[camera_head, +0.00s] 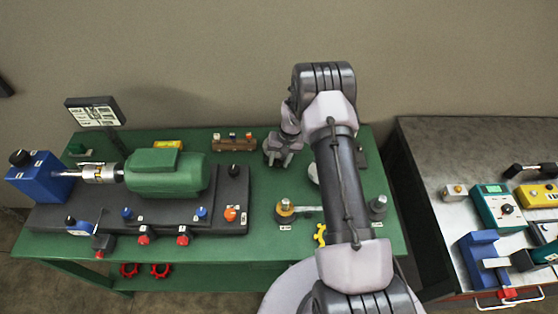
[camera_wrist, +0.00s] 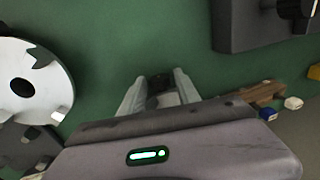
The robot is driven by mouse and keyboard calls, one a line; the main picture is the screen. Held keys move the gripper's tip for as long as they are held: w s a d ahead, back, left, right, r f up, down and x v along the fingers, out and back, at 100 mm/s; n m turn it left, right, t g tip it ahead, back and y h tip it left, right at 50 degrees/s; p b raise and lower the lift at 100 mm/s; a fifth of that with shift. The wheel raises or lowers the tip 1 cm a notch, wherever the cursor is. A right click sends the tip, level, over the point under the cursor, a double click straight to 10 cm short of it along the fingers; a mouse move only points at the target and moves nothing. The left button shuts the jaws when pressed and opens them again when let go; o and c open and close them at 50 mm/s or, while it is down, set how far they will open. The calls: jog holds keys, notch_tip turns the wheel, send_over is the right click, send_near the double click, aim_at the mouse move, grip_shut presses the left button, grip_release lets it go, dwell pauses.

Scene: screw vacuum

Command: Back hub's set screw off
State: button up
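The silver coupling with its hubs (camera_head: 98,173) sits between the blue block (camera_head: 40,177) and the green motor (camera_head: 165,172) at the left of the bench. The set screw is too small to make out. My gripper (camera_head: 279,160) is over the green bench, right of the motor and well away from the coupling. In the wrist view, my gripper's two fingers (camera_wrist: 158,88) stand apart. A small dark object (camera_wrist: 158,84) shows between the fingertips; I cannot tell what it is or whether they touch it. The coupling is outside the wrist view.
A wooden rack (camera_head: 233,142) stands at the bench's back edge, also in the wrist view (camera_wrist: 265,92). The motor's dark base (camera_head: 238,190) lies left of my gripper. A white disc (camera_wrist: 28,82) shows in the wrist view. A second table (camera_head: 440,140) with tools stands right.

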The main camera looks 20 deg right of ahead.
jog(key=p+v, duration=0.3)
jog(key=v, duration=1.4)
jog(key=shift+r, duration=0.25)
jog(key=shift+o, duration=1.4)
jog(key=shift+f+b, duration=0.3)
jog(key=shift+b, duration=0.4)
jog(key=b+x, duration=0.7)
jog(key=x, duration=1)
jog(key=shift+s, duration=0.1)
jog(key=shift+c, duration=0.4)
grip_shut()
